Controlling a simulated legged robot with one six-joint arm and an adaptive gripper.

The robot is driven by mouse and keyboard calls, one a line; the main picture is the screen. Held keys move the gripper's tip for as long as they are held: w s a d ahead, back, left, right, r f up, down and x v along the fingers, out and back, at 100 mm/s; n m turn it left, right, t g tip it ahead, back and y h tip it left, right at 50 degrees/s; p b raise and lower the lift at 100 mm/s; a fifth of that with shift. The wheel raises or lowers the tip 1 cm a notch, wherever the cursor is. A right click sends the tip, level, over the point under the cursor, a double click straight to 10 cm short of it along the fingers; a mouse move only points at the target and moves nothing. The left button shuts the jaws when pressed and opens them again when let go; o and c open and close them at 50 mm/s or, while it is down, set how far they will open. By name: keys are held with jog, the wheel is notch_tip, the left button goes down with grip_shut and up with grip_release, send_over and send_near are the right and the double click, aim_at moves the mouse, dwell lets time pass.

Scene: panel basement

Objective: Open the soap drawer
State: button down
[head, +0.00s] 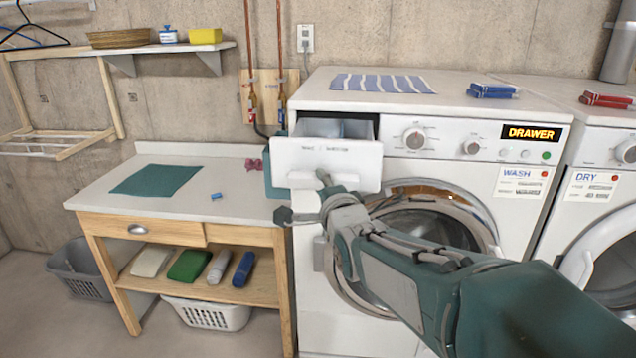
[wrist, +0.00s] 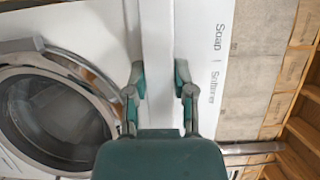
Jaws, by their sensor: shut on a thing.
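The soap drawer (head: 326,160) is the white box at the upper left of the washer (head: 440,150). It stands out from the washer front, and its open top shows the inside. Its front bears a label, which reads "Soap | Softener" in the wrist view (wrist: 219,65). My gripper (head: 322,180) is at the lower middle of the drawer front. In the wrist view, the two fingers of my gripper (wrist: 159,82) are on either side of a white strip of the drawer front, shut on it. The exact grip on the handle is partly hidden by the fingers.
The washer display (head: 532,133) reads "DRAWER". The round washer door (head: 425,225) is below the drawer, behind my arm. A wooden table (head: 240,184) with a green cloth stands at left. A dryer (head: 605,200) stands at right.

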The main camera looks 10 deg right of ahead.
jog(key=c, duration=0.5)
grip_release()
jog(key=shift+f, duration=0.5)
jog(key=shift+r, duration=0.15)
jog(key=s, duration=0.8)
jog(key=s+d, duration=0.1)
jog(key=s, duration=0.3)
jog(key=s+f+n+g, duration=0.4)
jog(key=s+n, duration=0.1)
jog(key=s+d+f+n+g+h, duration=0.1)
jog(key=s+f+n+g, duration=0.3)
jog(key=s+n, duration=0.1)
jog(key=s+f+n+g, duration=0.4)
jog(key=s+f+n, duration=0.1)
jog(key=n, duration=0.2)
jog(key=shift+s+d+h, duration=0.3)
jog(key=shift+s, duration=0.05)
